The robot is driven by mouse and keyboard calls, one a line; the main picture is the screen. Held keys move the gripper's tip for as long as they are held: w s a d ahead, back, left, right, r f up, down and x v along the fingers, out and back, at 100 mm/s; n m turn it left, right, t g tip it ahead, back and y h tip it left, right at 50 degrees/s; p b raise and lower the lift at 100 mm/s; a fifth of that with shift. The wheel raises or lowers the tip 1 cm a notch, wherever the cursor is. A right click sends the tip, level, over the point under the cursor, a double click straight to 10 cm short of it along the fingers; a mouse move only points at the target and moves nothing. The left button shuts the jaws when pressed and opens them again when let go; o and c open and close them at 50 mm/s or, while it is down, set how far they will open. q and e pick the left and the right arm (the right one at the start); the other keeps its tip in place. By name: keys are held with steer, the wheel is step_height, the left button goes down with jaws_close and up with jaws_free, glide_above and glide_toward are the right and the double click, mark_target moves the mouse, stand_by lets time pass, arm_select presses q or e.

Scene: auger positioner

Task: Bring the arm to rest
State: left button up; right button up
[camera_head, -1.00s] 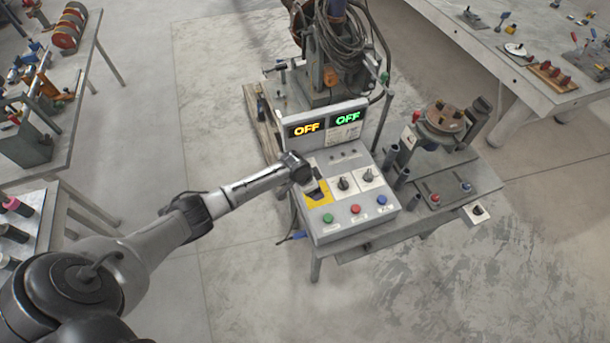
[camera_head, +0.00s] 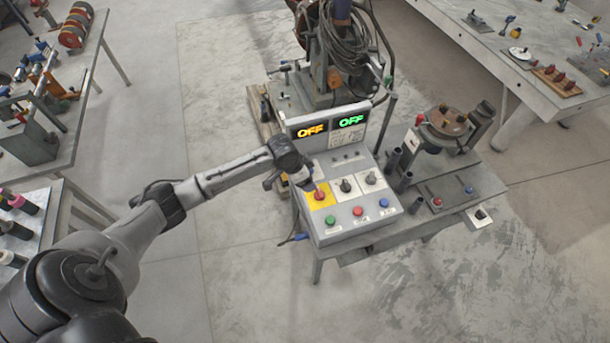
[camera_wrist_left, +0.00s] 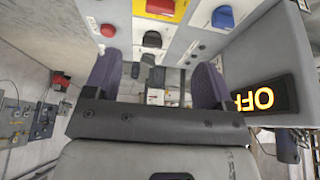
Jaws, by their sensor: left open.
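My left gripper (camera_head: 308,184) is at the upper left of the sloped control panel (camera_head: 345,222), just above the yellow plate (camera_head: 314,203) with a red knob (camera_head: 320,194). In the left wrist view its two dark purple fingers (camera_wrist_left: 157,75) are apart, with nothing held between them. The red knob on yellow (camera_wrist_left: 160,8) shows at the top edge there, beyond the fingers. Whether the fingers touch the panel is hard to tell, but they look clear of the knob. My right gripper is not in view.
Two black-handled switches (camera_head: 346,185) and green, red and blue buttons (camera_head: 357,211) sit on the panel. The display box (camera_head: 330,128) behind reads OFF in orange and in green. A rotary fixture (camera_head: 443,125) stands at right. Open floor (camera_head: 235,260) lies left of the bench.

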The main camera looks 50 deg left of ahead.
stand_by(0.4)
arm_select(q)
steer(key=s+d+r+t+y+p, duration=0.2)
steer(key=s+d+r, duration=0.15)
steer(key=r, duration=0.45)
steer(key=s+d+r+t+y+p, duration=0.1)
steer(key=s+d+r+t+y, duration=0.1)
steer(key=d+r, duration=0.45)
steer(key=s+d+n+g+h+p, duration=0.1)
steer(key=s+d+g+p, duration=0.1)
steer(key=s, duration=1)
steer(key=s+d+f+n+g+h+p, duration=0.1)
steer(key=s+d+p, duration=0.3)
steer(key=s, duration=0.8)
steer(key=shift+s+f+n+g+p, duration=0.15)
steer(key=shift+s+n+g+p, duration=0.2)
steer(key=shift+g+p, duration=0.65)
steer(key=shift+w, duration=0.1)
